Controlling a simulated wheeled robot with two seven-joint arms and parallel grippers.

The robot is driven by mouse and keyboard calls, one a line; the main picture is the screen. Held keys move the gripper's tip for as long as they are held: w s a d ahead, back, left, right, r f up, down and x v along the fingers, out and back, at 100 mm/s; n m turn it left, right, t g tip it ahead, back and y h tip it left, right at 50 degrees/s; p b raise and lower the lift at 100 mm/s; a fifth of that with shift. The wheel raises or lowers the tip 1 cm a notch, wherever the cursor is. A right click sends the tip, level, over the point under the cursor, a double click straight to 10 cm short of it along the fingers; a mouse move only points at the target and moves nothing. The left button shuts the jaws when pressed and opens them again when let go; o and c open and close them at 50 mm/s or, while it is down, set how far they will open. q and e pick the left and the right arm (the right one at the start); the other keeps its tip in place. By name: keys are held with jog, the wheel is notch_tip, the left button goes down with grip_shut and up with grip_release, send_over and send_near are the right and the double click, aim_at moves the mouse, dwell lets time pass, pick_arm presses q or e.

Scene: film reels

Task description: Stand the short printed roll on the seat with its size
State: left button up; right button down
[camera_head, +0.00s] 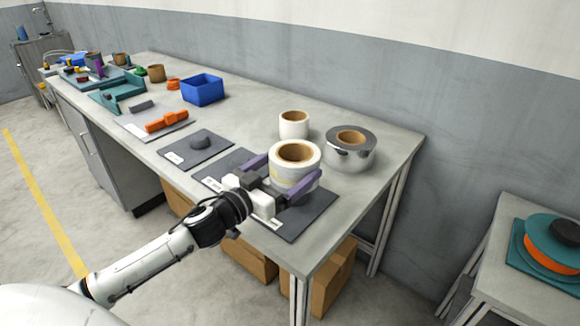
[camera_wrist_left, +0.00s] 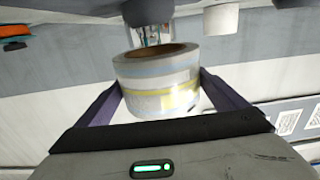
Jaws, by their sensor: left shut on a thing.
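The printed roll (camera_head: 292,178), white with a brown core and yellow and pale blue bands, is upright between the purple fingers of my left gripper (camera_head: 291,164). In the left wrist view the roll (camera_wrist_left: 157,88) sits between both fingers (camera_wrist_left: 158,98). Below it is a dark grey mat (camera_head: 312,218) with a white label, partly hidden by my gripper; I cannot tell whether the roll touches it. My right gripper is not in view.
A plain white roll (camera_head: 294,127) and a silver-wrapped roll (camera_head: 349,156) stand just behind. A blue bin (camera_head: 203,90), an orange tool (camera_head: 167,121) and clutter lie farther left. The bench's right end (camera_head: 390,175) is clear. A side table holds reels (camera_head: 551,248).

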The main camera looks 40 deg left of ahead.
pick_arm(q)
notch_tip(320, 180, down, 3)
jog(key=b, duration=0.2)
jog(key=shift+b, duration=0.35)
jog(key=shift+f+b, duration=0.4)
jog(key=shift+f, duration=0.25)
jog(key=shift+f+b, duration=0.15)
jog(key=shift+b, duration=0.2)
jog(key=shift+p, duration=0.5)
jog(key=shift+f+b, duration=0.4)
jog(key=shift+f, duration=0.1)
dwell(0.4)
